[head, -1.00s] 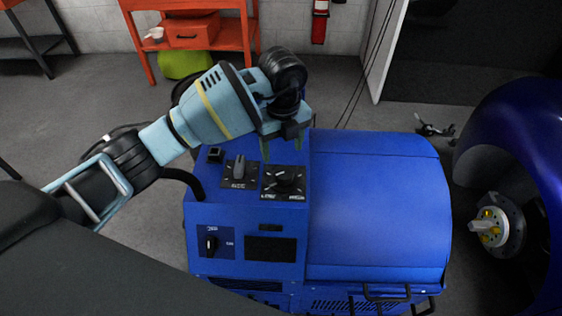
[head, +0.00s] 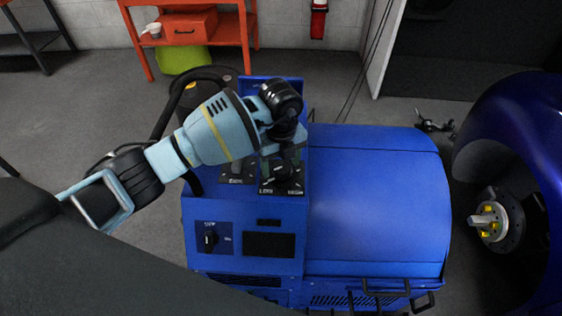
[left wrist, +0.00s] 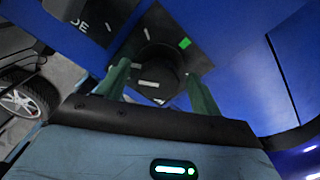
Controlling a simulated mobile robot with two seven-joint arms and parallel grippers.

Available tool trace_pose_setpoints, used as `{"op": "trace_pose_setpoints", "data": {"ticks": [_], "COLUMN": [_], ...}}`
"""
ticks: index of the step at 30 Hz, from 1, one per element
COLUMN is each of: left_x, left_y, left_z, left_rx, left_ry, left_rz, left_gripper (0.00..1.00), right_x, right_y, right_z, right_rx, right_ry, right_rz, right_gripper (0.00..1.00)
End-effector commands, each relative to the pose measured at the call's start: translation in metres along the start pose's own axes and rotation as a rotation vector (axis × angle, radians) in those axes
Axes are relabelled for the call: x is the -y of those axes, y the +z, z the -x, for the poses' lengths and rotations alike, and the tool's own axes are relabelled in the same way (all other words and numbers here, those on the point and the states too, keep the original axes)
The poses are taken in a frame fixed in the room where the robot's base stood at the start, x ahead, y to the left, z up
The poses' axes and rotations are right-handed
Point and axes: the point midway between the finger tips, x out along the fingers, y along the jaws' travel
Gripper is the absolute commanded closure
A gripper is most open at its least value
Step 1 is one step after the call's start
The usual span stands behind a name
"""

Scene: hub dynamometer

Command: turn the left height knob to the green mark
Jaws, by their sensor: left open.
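A black round knob (left wrist: 158,68) sits on a dark dial plate with white marks, and a green mark (left wrist: 185,43) shows on the plate at its upper right in the left wrist view. In the head view the knob (head: 284,174) is partly hidden under my left gripper (head: 285,160). My left gripper (left wrist: 160,86) is open, one green finger on each side of the knob. I cannot tell whether the fingers touch it. My right gripper is not in view.
The dial is on the blue machine's console (head: 205,265). A second dial plate (head: 238,172) lies just left of it, partly covered by my arm. A small switch (head: 209,239) and a dark screen (head: 269,245) are nearer. A blue wheel arch (head: 525,125) stands at the right.

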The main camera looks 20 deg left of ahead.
Motion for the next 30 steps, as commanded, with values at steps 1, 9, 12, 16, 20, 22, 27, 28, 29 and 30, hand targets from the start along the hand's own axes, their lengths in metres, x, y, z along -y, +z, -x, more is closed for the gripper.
{"op": "trace_pose_setpoints", "data": {"ticks": [1, 9, 12, 16, 20, 22, 27, 28, 29, 30], "left_x": [0.0001, 0.0, 0.0, 0.0, 0.0001, 0.0002, 0.0008, 0.001, 0.0011, 0.0015], "left_y": [-0.0001, -0.0001, -0.0001, -0.0001, 0.0, 0.0001, 0.0006, 0.0007, 0.0007, 0.0006], "left_z": [0.0001, 0.0002, 0.0003, 0.0004, 0.0006, 0.0008, 0.0012, 0.0014, 0.0016, 0.0017], "left_rx": [0.0, -0.001, -0.001, -0.001, -0.001, -0.001, 0.0, 0.0, 0.0, 0.0], "left_ry": [0.0, 0.0, 0.0, 0.0, 0.0, 0.0, 0.0, 0.0, 0.0, 0.0], "left_rz": [0.0, 0.0, 0.0, -0.001, -0.017, -0.034, -0.118, -0.137, -0.16, -0.192], "left_gripper": [0.34, 0.62, 0.75, 0.79, 0.79, 0.79, 0.79, 0.79, 0.79, 0.79], "right_x": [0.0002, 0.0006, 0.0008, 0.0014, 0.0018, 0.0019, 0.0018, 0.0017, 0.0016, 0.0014], "right_y": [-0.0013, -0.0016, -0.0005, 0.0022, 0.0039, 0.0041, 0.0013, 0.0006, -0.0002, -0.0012], "right_z": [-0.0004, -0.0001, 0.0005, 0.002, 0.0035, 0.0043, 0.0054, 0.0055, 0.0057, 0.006], "right_rx": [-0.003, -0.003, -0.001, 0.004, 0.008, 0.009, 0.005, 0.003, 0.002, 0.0], "right_ry": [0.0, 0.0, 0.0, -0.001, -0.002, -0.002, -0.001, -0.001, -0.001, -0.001], "right_rz": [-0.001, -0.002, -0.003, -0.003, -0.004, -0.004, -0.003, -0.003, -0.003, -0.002], "right_gripper": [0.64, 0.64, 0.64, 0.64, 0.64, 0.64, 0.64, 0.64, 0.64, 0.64]}}
